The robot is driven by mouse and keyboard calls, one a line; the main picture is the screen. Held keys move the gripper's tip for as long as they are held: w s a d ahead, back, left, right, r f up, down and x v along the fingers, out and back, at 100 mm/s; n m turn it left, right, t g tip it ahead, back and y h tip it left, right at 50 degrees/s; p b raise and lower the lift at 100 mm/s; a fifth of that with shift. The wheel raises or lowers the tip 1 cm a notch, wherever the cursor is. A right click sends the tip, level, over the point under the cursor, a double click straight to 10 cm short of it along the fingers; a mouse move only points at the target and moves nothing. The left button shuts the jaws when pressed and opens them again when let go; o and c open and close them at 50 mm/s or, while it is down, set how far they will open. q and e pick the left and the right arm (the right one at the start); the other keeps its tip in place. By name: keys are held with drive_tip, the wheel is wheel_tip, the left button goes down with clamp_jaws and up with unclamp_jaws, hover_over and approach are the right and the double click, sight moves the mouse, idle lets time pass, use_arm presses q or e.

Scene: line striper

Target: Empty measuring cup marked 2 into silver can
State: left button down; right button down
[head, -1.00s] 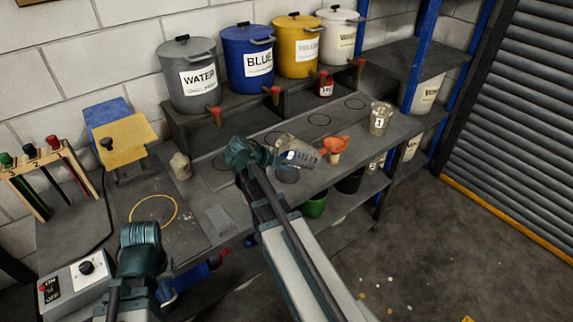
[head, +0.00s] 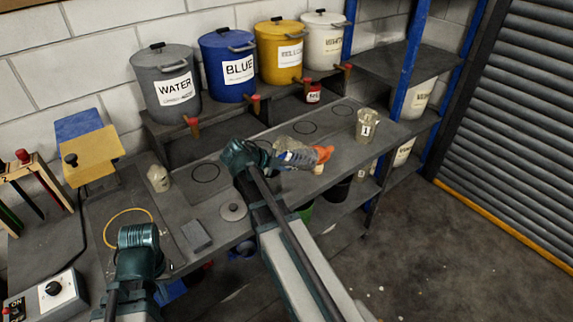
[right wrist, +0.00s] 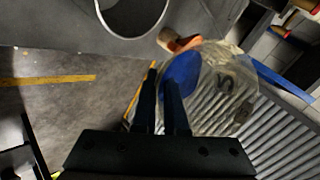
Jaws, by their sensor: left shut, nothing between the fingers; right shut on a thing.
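My right gripper (head: 262,158) is shut on a clear measuring cup (head: 293,158) with blue in it, above the bench. In the right wrist view the cup (right wrist: 222,92) shows a mark that reads like a reversed 2, and a blue patch (right wrist: 180,74) lies by the fingers. The cup looks tilted; I cannot tell whether anything is pouring. A bright round rim (right wrist: 132,12) is cut off at the top there; it may be the silver can, which I cannot make out in the head view. My left gripper (head: 138,238) is shut and empty at the lower left.
An orange funnel (head: 325,154) is just right of the cup. A cup marked 1 (head: 366,127) stands on the bench's right end. A grey lid (head: 233,211) and grey block (head: 196,235) lie on the bench. Large bins, including the blue one (head: 229,68), line the back shelf.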

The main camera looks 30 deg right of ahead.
drive_tip(key=shift+f+h+b, duration=0.45)
drive_tip(key=shift+h+b, duration=0.05)
drive_tip(key=shift+b, duration=0.65)
drive_tip(key=shift+r, duration=0.25)
drive_tip(key=shift+f+h+b, duration=0.5)
drive_tip(key=shift+b, duration=0.5)
drive_tip(key=shift+n+g, duration=0.3)
drive_tip(key=shift+r, duration=0.25)
drive_tip(key=shift+f, duration=0.1)
idle(1.0)
